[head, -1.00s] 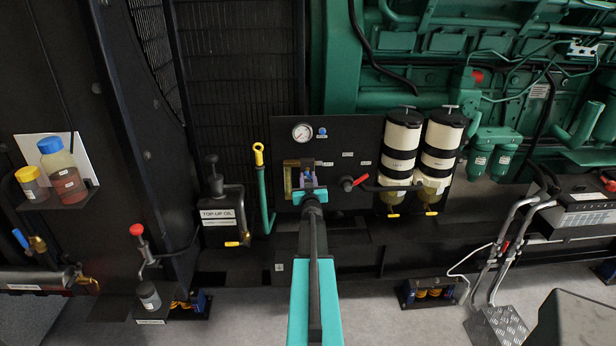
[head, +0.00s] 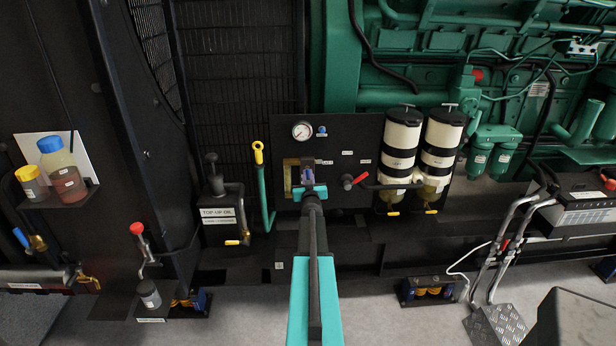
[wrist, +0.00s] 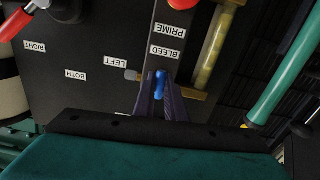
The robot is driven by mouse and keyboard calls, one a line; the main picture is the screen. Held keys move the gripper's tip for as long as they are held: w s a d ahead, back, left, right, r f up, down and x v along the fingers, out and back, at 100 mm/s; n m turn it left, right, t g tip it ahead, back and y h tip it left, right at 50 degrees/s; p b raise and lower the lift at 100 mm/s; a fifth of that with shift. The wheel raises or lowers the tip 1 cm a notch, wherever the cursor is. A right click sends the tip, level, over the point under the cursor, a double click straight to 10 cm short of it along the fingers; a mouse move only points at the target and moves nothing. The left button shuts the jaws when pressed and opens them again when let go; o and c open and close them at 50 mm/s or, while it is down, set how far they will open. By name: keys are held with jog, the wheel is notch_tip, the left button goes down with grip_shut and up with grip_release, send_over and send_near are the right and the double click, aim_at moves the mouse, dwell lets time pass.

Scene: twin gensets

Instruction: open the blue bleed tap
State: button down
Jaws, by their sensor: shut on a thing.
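The blue bleed tap (wrist: 161,86) shows in the wrist view between the two dark fingers of my gripper (wrist: 162,92), just beyond the white BLEED label (wrist: 165,53). The fingers are shut on its blue handle. The handle points roughly along the fingers, and its lower part is hidden between them. In the head view my gripper (head: 308,178) reaches the black panel (head: 345,140) from below, in front of a brass-edged fitting. The tap cannot be made out clearly there.
A pressure gauge (head: 302,131) and a blue button (head: 321,131) sit above my gripper. A red lever (head: 359,180) is close on the right, beside two white filters (head: 402,145). A yellow-topped green dipstick tube (head: 262,185) stands on the left.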

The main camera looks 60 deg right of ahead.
jog(key=shift+f+b, duration=0.1)
jog(key=shift+b, duration=0.3)
jog(key=shift+w+m, duration=0.1)
jog(key=shift+m, duration=0.3)
jog(key=c, duration=1.9)
grip_release()
jog(key=shift+o, duration=0.2)
jog(key=shift+a, duration=0.15)
jog(key=shift+b+v, duration=0.55)
jog(key=shift+v, duration=0.7)
jog(key=b+v, duration=0.3)
jog(key=v, duration=0.8)
jog(key=shift+s+r, duration=0.2)
jog(key=shift+o, duration=0.3)
